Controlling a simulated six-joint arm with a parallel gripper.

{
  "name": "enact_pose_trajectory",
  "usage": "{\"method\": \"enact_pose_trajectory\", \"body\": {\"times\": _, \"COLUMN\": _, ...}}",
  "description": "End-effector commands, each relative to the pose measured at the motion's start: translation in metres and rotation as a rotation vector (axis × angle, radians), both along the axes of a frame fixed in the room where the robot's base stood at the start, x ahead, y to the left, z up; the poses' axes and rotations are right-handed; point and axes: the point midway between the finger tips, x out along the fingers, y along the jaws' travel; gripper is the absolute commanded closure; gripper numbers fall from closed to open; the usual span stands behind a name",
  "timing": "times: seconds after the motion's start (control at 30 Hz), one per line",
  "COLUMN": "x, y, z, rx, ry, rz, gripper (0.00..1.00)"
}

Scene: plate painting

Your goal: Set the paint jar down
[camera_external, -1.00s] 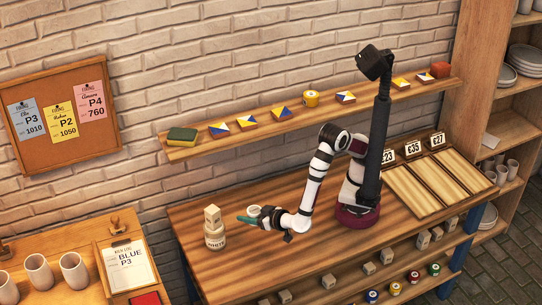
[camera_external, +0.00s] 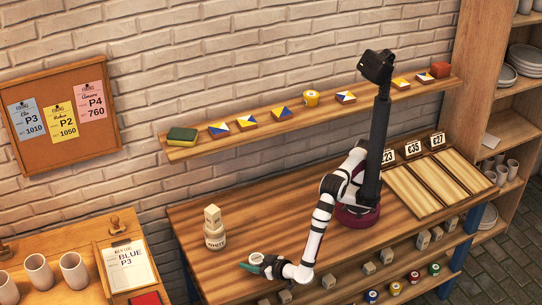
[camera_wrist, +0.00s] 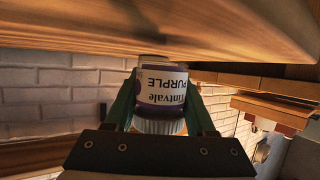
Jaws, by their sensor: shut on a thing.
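The paint jar (camera_wrist: 162,92), with a white lid and a label reading "PURPLE", sits between the green fingers of my gripper (camera_wrist: 161,108) in the wrist view, where it appears upside down. My gripper is shut on it. In the external view the jar's pale top (camera_external: 256,258) shows at my gripper (camera_external: 256,265), low near the front left part of the wooden workbench (camera_external: 285,215). Whether the jar's base touches the bench is hidden.
The bench around my gripper is otherwise clear. Small blocks and coloured jars (camera_external: 433,269) sit on the shelf below the bench's front edge.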

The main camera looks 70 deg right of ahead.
Motion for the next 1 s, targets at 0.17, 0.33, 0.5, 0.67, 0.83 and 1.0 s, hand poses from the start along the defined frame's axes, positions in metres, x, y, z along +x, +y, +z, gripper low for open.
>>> {"method": "enact_pose_trajectory", "body": {"times": 0.17, "x": 0.000, "y": 0.000, "z": -0.016, "rx": 0.000, "ry": 0.000, "rz": 0.000, "gripper": 1.00}}
{"method": "enact_pose_trajectory", "body": {"times": 0.33, "x": 0.000, "y": 0.000, "z": -0.016, "rx": 0.001, "ry": 0.000, "rz": 0.001, "gripper": 1.00}}
{"method": "enact_pose_trajectory", "body": {"times": 0.5, "x": 0.001, "y": 0.000, "z": -0.020, "rx": 0.000, "ry": 0.000, "rz": 0.001, "gripper": 0.43}}
{"method": "enact_pose_trajectory", "body": {"times": 0.67, "x": 0.000, "y": 0.000, "z": -0.020, "rx": 0.001, "ry": 0.000, "rz": 0.001, "gripper": 0.15}}
{"method": "enact_pose_trajectory", "body": {"times": 0.83, "x": 0.001, "y": 0.000, "z": -0.020, "rx": 0.001, "ry": 0.000, "rz": 0.001, "gripper": 0.15}}
{"method": "enact_pose_trajectory", "body": {"times": 1.0, "x": -0.003, "y": 0.001, "z": -0.018, "rx": 0.002, "ry": -0.001, "rz": 0.001, "gripper": 0.15}}
